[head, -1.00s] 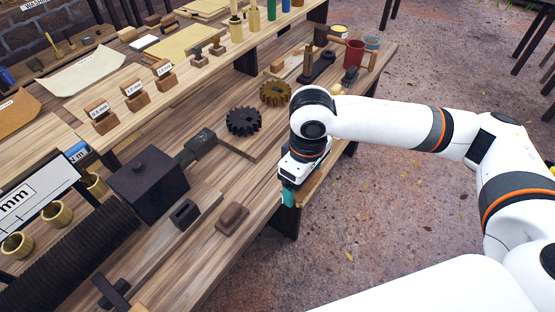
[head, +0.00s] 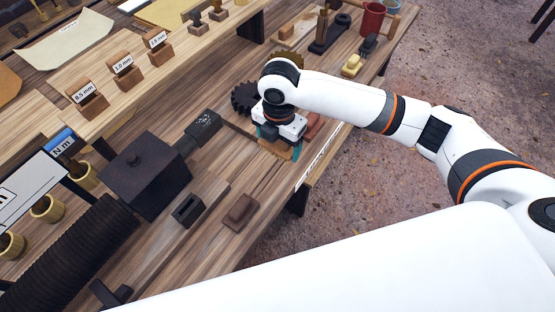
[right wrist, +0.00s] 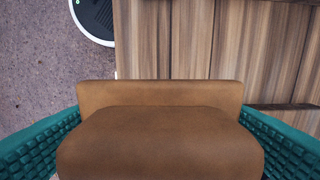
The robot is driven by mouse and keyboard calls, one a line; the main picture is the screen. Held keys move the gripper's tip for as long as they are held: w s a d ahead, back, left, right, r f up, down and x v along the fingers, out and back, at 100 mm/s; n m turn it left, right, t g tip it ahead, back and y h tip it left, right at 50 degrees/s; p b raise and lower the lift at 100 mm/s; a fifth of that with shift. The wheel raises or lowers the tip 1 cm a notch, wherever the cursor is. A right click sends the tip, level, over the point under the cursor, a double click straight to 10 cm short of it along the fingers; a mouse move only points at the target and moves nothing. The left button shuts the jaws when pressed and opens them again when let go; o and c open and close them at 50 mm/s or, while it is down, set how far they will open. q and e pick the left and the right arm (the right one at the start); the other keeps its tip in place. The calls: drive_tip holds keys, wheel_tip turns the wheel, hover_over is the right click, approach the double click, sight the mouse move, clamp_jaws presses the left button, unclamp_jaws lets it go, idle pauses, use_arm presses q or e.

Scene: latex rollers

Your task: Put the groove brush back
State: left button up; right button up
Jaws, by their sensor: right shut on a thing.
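My right gripper (head: 278,142) is over the front part of the bench in the head view, its teal fingers pointing down. It is shut on a brown, block-shaped piece (head: 275,150), which appears to be the groove brush. In the right wrist view this brown piece (right wrist: 160,140) fills the space between the two teal fingers, with a wider flat part behind a rounded part. Its underside is hidden in the wrist view, and I cannot tell whether it touches the bench. My left gripper is not in view.
A reddish block (head: 314,126) lies right beside the gripper. A dark gear (head: 243,98) is just behind it. A yellow-topped brush-like piece (head: 352,66) and a black one (head: 369,45) lie farther back. A brown block (head: 240,211) and slotted black block (head: 188,210) lie nearer.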

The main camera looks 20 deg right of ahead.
sight(279, 168)
wheel_tip(279, 168, down, 8)
drive_tip(key=shift+f+p, duration=0.1)
drive_tip(key=shift+p, duration=0.25)
drive_tip(key=o, duration=0.9)
drive_tip(key=shift+f, duration=0.1)
drive_tip(key=shift+c, duration=0.2)
wheel_tip(279, 168, up, 12)
drive_tip(key=shift+r+b, duration=0.2)
drive_tip(key=shift+b, duration=0.45)
